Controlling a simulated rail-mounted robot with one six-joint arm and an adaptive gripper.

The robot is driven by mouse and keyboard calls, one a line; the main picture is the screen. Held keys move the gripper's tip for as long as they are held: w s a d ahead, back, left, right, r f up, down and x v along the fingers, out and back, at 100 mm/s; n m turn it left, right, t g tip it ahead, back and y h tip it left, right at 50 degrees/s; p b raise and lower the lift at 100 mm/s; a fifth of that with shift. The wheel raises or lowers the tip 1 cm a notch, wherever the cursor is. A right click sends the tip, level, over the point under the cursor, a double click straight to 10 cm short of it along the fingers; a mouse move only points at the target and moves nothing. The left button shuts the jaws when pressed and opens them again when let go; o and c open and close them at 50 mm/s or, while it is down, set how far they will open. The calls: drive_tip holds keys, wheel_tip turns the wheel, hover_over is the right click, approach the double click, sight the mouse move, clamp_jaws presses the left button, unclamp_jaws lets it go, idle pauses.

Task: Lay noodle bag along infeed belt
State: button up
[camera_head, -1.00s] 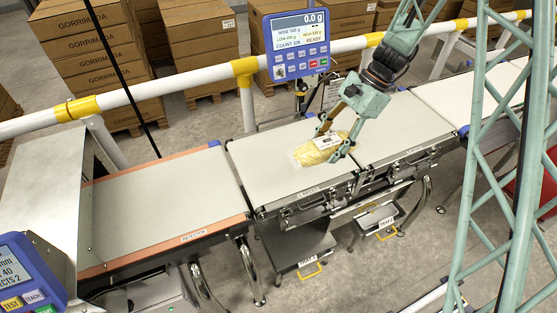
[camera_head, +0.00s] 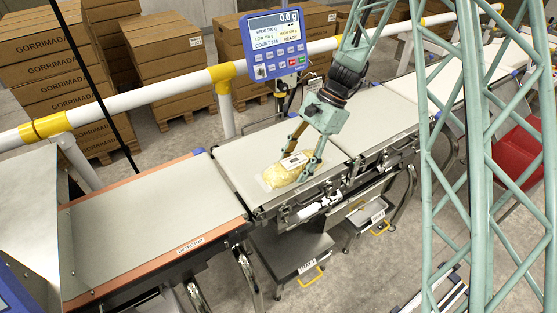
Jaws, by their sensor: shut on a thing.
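The noodle bag (camera_head: 280,175) is a clear pack with yellow contents and a white label on top. It is at the pale infeed belt (camera_head: 238,152), near the belt's front right part, with its long side roughly along the belt. My gripper (camera_head: 304,165) comes down from above and is shut on the bag, with one finger on the far side and one on the near side. I cannot tell whether the bag's underside touches the belt.
A blue weight display (camera_head: 274,42) reading 0.0 g stands behind the belt. The orange-edged detector belt (camera_head: 140,222) adjoins at left, and another belt (camera_head: 385,115) continues at right. A white and yellow rail (camera_head: 160,95) runs behind. Cartons (camera_head: 165,50) are stacked beyond it.

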drive_tip(key=shift+a+f, duration=0.1)
drive_tip(key=shift+f, duration=0.3)
drive_tip(key=w+a, duration=0.2)
drive_tip(key=w, duration=0.3)
drive_tip(key=w+a+f, duration=0.1)
drive_tip(key=w+a, duration=0.1)
drive_tip(key=w, duration=0.2)
drive_tip(key=w+a+b, duration=0.1)
drive_tip(key=w+a, duration=0.1)
drive_tip(key=w, duration=0.3)
drive_tip(key=shift+w+f, duration=0.25)
drive_tip(key=shift+w, duration=0.1)
drive_tip(key=shift+f+b, duration=0.45)
drive_tip(key=shift+f, duration=1.3)
drive_tip(key=shift+f, duration=0.1)
drive_tip(key=o, duration=0.8)
drive_tip(key=shift+c, duration=0.2)
drive_tip(key=o, duration=0.4)
drive_tip(key=shift+c, duration=0.2)
